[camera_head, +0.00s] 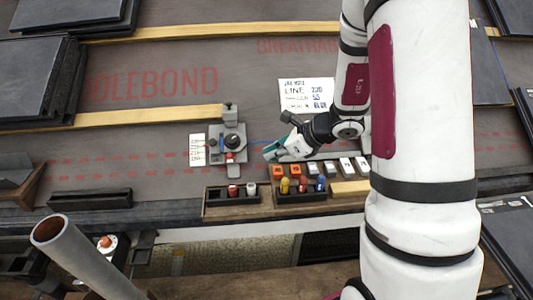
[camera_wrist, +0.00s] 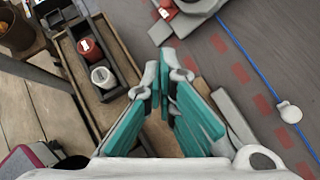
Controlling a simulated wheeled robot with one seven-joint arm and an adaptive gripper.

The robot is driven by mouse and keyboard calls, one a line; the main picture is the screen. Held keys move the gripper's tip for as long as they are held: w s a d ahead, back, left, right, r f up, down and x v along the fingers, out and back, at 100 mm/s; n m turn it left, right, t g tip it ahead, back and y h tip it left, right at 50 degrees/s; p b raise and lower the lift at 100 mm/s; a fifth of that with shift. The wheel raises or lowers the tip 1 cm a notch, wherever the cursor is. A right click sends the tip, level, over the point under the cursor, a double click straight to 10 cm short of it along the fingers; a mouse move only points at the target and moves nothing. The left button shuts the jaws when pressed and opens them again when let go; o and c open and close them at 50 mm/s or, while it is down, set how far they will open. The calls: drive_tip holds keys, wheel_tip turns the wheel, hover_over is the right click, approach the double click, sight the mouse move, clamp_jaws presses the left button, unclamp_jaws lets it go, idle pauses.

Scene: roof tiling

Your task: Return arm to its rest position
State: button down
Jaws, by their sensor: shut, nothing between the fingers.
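My gripper (camera_head: 270,152) is at the end of my white arm, over the roof in the middle of the head view. In the wrist view my gripper (camera_wrist: 172,62) shows teal finger pads that come together at the tips. It is shut with nothing between the fingers. It hangs just right of the grey tool with a red part (camera_head: 231,143) and above the row of small orange and white pieces (camera_head: 290,170). In the wrist view it sits between the wooden tray (camera_wrist: 78,62) and the blue line (camera_wrist: 240,48). My upper arm hides the right part of the roof.
A wooden tray (camera_head: 210,210) holds red and white spools; a box beside it holds several coloured ones. Dark slates (camera_head: 40,80) are stacked at left. Wooden battens (camera_head: 120,117) cross the underlay. A note card (camera_head: 306,94) lies behind my gripper. A grey pipe (camera_head: 85,255) rises at front left.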

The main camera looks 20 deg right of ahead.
drive_tip(key=shift+r, duration=0.1)
idle(0.4)
drive_tip(key=s+a+r+n+g+y, duration=0.2)
drive_tip(key=s+a+r+n+g, duration=0.3)
drive_tip(key=s+a+r+n, duration=1.05)
drive_tip(key=s+d+r+n+g+h, duration=0.15)
drive_tip(key=s+d+n+h, duration=0.35)
drive_tip(key=s, duration=0.5)
drive_tip(key=s+d+r+n+h, duration=0.2)
drive_tip(key=s+d+n+h, duration=0.15)
drive_tip(key=s+n, duration=0.5)
wheel_tip(320, 180, up, 31)
drive_tip(key=s+d+m+t+p, duration=0.1)
drive_tip(key=s+t+p, duration=0.1)
drive_tip(key=p, duration=2.7)
drive_tip(key=shift+d+r+t+p, duration=0.15)
drive_tip(key=shift+d+t+p, duration=0.25)
drive_tip(key=shift+t, duration=0.45)
drive_tip(key=shift+w+y, duration=0.1)
drive_tip(key=shift+y, duration=0.15)
